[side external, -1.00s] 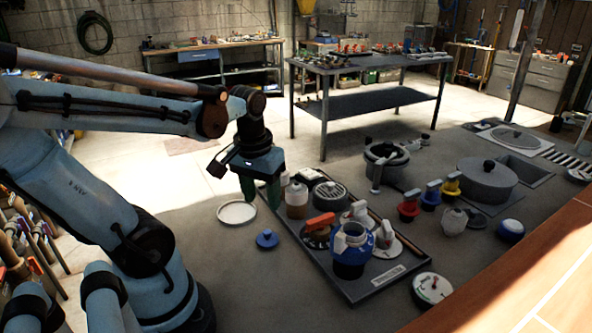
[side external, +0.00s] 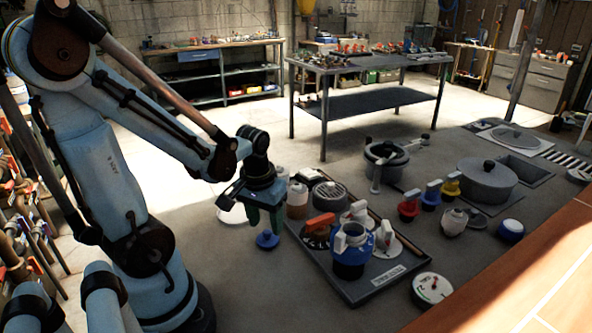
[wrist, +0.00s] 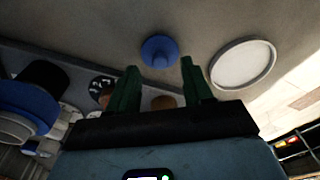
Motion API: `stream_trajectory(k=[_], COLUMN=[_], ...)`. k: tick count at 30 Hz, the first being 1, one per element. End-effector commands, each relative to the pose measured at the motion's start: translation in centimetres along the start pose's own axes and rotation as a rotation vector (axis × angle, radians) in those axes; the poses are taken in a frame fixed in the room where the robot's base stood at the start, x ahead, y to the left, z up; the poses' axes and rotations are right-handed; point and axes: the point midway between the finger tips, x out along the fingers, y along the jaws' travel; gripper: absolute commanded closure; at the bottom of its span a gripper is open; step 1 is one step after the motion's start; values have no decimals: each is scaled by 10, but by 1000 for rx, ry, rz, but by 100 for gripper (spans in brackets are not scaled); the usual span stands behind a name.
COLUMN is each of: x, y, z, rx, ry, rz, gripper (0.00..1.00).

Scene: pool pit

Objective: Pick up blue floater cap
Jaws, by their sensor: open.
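The blue floater cap (side external: 267,239) is a small round disc with a knob on top. It lies on the grey floor, left of the dark tray. In the wrist view the cap (wrist: 159,51) shows beyond my fingertips, roughly in line with the gap between them. My gripper (side external: 265,228) points down just above the cap in the side view, its green fingers apart. In the wrist view my gripper (wrist: 160,64) is open with nothing between the fingers. Whether a finger touches the cap cannot be told.
A round white dish (wrist: 243,64) lies beside the cap and is partly hidden behind my gripper in the side view. The dark tray (side external: 375,291) to the right holds a blue-and-white housing (side external: 352,250) and several other parts. The floor in front of the cap is clear.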

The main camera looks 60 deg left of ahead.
Motion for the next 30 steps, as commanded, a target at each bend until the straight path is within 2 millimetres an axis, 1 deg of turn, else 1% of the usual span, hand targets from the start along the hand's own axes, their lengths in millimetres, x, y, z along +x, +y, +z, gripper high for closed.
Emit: stream_trajectory(k=[3,9,19,20,27,29,30], x=[11,22,25,25,24,24,24], y=[0,0,0,0,0,0,0], z=[-1,0,0,0,0,0,0], rx=[0,0,0,0,0,0,0], ry=[0,0,0,0,0,0,0], rz=[0,0,0,0,0,0,0], gripper=[49,49,49,52,89,98,100])
